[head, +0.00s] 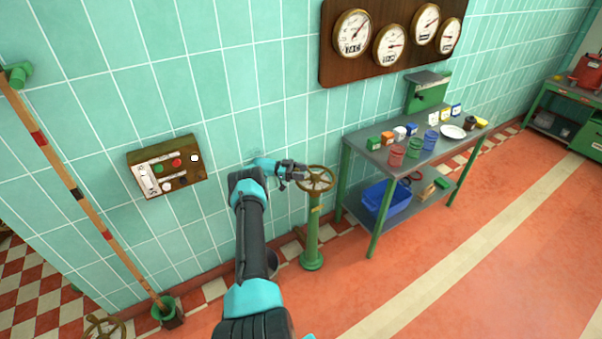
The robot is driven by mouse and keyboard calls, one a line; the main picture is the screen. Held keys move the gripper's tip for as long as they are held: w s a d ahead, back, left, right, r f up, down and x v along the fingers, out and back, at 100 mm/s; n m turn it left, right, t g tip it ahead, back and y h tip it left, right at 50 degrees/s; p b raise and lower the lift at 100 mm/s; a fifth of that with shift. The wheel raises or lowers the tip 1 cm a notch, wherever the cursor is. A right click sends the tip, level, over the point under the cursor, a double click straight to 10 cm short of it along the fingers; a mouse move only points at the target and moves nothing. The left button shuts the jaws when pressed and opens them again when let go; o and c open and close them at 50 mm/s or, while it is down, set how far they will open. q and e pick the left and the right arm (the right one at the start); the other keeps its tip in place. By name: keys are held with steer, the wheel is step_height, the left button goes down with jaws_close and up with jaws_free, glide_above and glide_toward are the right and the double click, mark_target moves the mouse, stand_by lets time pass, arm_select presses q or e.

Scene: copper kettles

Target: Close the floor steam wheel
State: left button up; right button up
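The floor steam wheel is a brown spoked handwheel (318,181) on top of a green pedestal (312,238) that stands on the floor against the tiled wall. My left arm reaches up from the bottom middle of the head view. My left gripper (301,171) is at the wheel's left side and overlaps its rim in the picture. The fingers are small and dark, so I cannot tell whether they are open, shut or touching the rim. My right gripper is not in view.
A metal table (372,153) with cans, small boxes and a plate stands right of the wheel. A control panel (167,167) and a gauge board (330,72) hang on the wall. Another handwheel (104,323) is at bottom left. Red floor (480,240) is clear at right.

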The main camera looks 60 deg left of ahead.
arm_select(q)
steer(key=shift+o, duration=0.2)
steer(key=shift+r, duration=1.6)
steer(key=s+d+r, duration=0.1)
steer(key=s+d, duration=0.7)
steer(key=d, duration=0.5)
steer(key=shift+s+d+r, duration=0.15)
steer(key=shift+d+r, duration=0.25)
steer(key=shift+c, duration=0.2)
